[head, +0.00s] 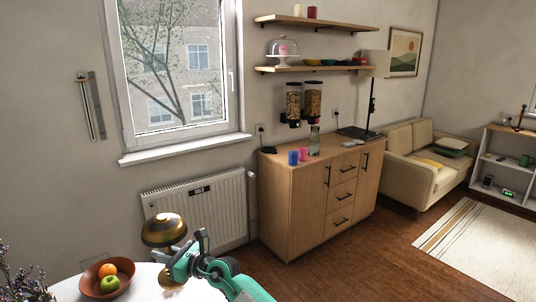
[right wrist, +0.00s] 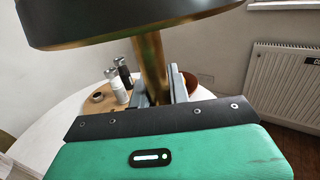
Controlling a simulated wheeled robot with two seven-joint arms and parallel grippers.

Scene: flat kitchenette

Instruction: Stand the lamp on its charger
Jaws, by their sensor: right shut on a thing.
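The lamp (head: 163,230) is brass with a domed, mushroom-like shade, and it is upright at the white round table. My right gripper (head: 182,266) is shut on its stem, below the shade. In the right wrist view the brass stem (right wrist: 151,66) runs between my fingers, with the dark shade (right wrist: 120,22) above. I cannot tell whether the lamp's base touches the table. A small flat black disc (head: 268,150), which looks like the charger, lies at the left end of the wooden cabinet top, below a wall socket. My left gripper is not in view.
On the white table (head: 204,292) stands a bowl (head: 90,286) with fruit. The cabinet (head: 305,200) also holds blue and pink cups (head: 293,157), a glass bottle (head: 314,142) and a tall lamp (head: 373,95). A radiator (head: 200,208) is behind the table. Wooden floor is open before the cabinet.

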